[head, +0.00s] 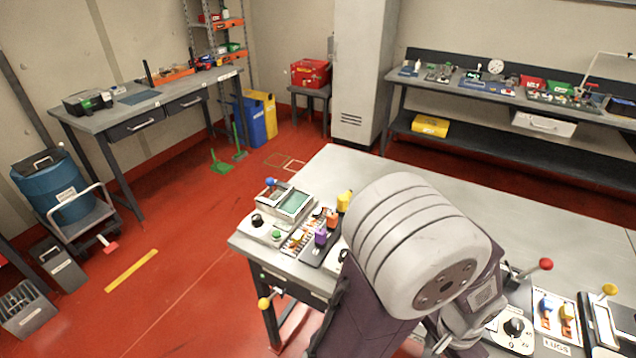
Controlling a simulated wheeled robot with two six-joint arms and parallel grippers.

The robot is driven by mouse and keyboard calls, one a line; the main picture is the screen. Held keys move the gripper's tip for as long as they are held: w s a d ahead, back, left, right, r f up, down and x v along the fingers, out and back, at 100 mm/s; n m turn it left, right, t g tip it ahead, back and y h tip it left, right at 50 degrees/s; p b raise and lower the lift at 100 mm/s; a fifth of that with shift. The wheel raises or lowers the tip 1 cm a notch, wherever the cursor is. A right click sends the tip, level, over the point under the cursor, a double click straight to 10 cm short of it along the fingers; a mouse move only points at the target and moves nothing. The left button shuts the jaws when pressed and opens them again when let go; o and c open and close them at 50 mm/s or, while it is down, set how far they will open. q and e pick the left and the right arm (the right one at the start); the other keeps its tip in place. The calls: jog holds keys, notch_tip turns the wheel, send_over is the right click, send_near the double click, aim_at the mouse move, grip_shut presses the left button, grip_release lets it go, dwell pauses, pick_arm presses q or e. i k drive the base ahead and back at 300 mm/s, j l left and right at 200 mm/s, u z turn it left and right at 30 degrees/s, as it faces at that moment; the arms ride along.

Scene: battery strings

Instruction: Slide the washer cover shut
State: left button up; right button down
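On the near workbench, a small tray (279,208) has a pale section on its left and a green panel (295,203) on its right. A blue knob (271,182) stands at its back left. This may be the washer box with its cover, but I cannot read a label or tell how far any cover is slid. One of my arms fills the middle of the head view, right of the tray and apart from it. It hides part of the bench. No fingertips of either gripper show clearly.
A panel with a black knob (257,220) and a green button (276,235) lies in front of the tray. Coloured plugs (320,236) stand to its right. A red-knobbed lever (545,264) and a lugs tray (556,322) are at right. The back of the bench is clear.

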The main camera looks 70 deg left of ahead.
aim_at(269, 182)
jog(key=u, duration=2.7)
jog(key=i+l+z, duration=0.1)
jog(key=z, duration=0.35)
jog(key=i+l+z, duration=0.15)
jog(key=z, duration=0.3)
jog(key=i, duration=0.55)
